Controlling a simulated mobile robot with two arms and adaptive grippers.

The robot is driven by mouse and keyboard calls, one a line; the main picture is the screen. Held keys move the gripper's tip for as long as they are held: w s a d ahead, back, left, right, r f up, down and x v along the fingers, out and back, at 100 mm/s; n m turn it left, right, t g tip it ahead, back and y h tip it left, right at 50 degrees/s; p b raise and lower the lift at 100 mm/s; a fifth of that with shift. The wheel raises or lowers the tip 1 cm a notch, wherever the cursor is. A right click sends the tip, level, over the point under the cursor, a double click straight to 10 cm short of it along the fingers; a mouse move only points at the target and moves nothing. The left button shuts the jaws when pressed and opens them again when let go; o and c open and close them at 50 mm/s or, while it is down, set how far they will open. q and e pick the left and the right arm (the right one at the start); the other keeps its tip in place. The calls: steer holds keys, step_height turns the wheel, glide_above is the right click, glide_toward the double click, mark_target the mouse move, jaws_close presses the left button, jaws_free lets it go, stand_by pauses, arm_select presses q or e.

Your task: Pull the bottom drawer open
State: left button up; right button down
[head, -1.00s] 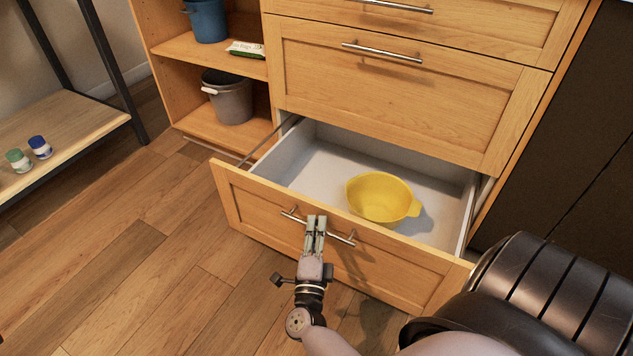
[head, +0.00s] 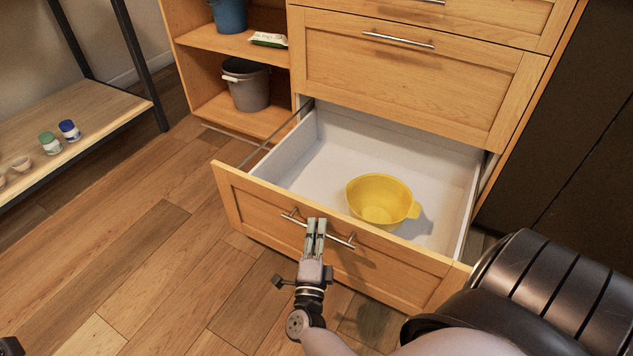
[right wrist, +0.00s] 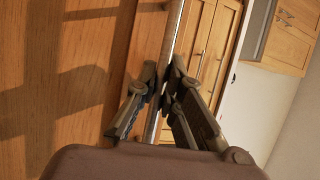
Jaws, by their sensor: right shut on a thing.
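The bottom drawer (head: 400,274) of the wooden cabinet stands well open, with its pale interior showing. A yellow bowl (head: 378,198) with a handle or spout on its right sits inside, near the drawer front. My right gripper (head: 316,226) is shut on the metal bar handle (head: 339,239) of that drawer, left of the handle's middle. In the right wrist view, the handle bar (right wrist: 171,45) runs between the fingers (right wrist: 160,90) in front of the wooden drawer face. My left gripper does not show; a small dark part is at the bottom left corner of the head view.
Above is a closed drawer (head: 420,85). Left are open shelves with a grey bucket (head: 248,86), a blue container (head: 229,15) and a packet (head: 268,40). A low rack (head: 95,105) with small jars stands at far left. Wooden floor (head: 130,245) before the drawer is clear.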

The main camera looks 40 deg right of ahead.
steer(key=c, duration=1.7)
jaws_free()
